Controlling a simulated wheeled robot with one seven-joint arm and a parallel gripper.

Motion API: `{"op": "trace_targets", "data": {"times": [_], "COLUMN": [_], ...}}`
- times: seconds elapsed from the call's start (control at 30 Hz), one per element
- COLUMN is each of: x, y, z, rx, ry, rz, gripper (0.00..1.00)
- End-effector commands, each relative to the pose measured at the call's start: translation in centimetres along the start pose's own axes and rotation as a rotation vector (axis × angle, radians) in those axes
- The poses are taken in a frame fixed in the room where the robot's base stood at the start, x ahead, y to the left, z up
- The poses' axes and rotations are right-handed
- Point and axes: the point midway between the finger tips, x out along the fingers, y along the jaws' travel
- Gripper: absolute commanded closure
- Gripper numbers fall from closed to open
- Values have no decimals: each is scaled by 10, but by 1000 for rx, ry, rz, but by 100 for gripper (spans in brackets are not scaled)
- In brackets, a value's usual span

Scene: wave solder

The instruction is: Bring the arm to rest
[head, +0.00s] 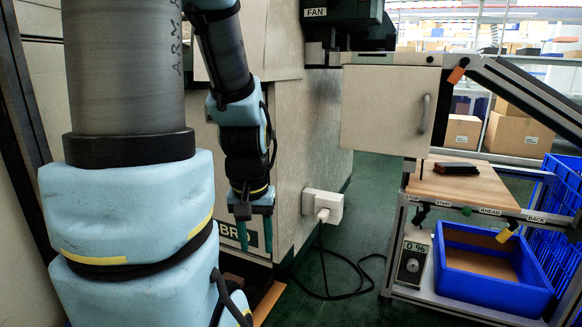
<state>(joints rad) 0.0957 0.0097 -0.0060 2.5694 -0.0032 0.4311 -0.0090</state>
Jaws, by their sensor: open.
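My gripper (255,232) hangs pointing down in the middle left of the head view, at the end of my arm (242,130). Its two teal fingers are apart, with nothing between them. It is in front of the pale machine cabinet; whether it touches the cabinet cannot be told. The upper part of my arm, with pale blue padding, fills the left of the view and hides what is behind it.
A white socket box (323,205) with a plug sits on the cabinet (300,150), and its black cable (335,293) lies on the green floor. At right, a metal-framed stand holds a wooden shelf (470,186) with a dark block (456,168) and a blue bin (490,283).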

Motion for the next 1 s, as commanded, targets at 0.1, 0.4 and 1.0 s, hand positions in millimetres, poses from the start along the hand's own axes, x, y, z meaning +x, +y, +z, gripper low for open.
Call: {"op": "trace_targets", "data": {"times": [0.1, 0.4, 1.0], "x": [-35, -112, -302], "y": [2, 3, 3], "z": [-9, -20, -46], "rx": [7, 9, 10], "ry": [5, 7, 8], "rz": [1, 2, 2], "gripper": [53, 53, 53]}}
